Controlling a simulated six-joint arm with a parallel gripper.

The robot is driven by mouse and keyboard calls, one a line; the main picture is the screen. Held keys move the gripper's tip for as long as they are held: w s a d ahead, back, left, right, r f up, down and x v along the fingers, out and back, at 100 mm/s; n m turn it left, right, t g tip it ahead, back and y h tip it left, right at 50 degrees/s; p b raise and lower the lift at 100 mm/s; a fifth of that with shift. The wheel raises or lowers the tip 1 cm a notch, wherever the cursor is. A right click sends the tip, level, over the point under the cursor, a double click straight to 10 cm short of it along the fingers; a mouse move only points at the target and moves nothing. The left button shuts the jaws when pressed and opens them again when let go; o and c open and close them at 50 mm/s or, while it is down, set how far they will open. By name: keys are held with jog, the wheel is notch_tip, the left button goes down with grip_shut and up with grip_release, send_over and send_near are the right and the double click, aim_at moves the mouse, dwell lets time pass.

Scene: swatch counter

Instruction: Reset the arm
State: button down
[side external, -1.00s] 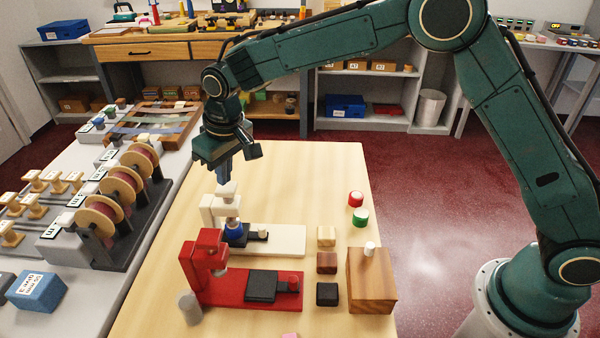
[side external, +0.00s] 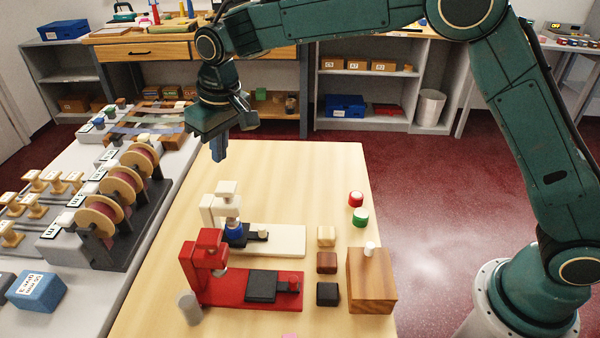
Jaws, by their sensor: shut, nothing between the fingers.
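My gripper (side external: 218,150) is shut and empty. It hangs in the air pointing down, above the far left part of the light wood table (side external: 290,180). Below it stands a white press (side external: 275,240) with a white knob on top and a blue part under its head. A clear gap shows between my fingertips and the white knob (side external: 227,188).
A red press (side external: 208,250) stands nearer the camera, with a grey cylinder (side external: 190,308) beside it. Small blocks (side external: 327,262) and a wooden box (side external: 371,280) sit to the right. Red and green round pieces (side external: 360,217) lie beyond. Spools (side external: 120,185) stand on the left counter.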

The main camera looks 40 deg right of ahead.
jog(key=shift+r, duration=0.2)
jog(key=s+d+r+m+t, duration=0.1)
jog(key=s+d+r+t, duration=0.1)
jog(key=s+d+r, duration=1.15)
jog(key=s+d+f, duration=0.2)
jog(key=s+d, duration=0.1)
jog(key=s, duration=0.4)
jog(key=s+d+f+m+t, duration=0.1)
jog(key=s+d+f, duration=0.1)
jog(key=s, duration=0.5)
jog(key=s+d+f+m, duration=0.1)
jog(key=s+d+f, duration=0.1)
jog(key=s+d, duration=0.3)
jog(key=s, duration=0.3)
jog(key=shift+h, duration=0.3)
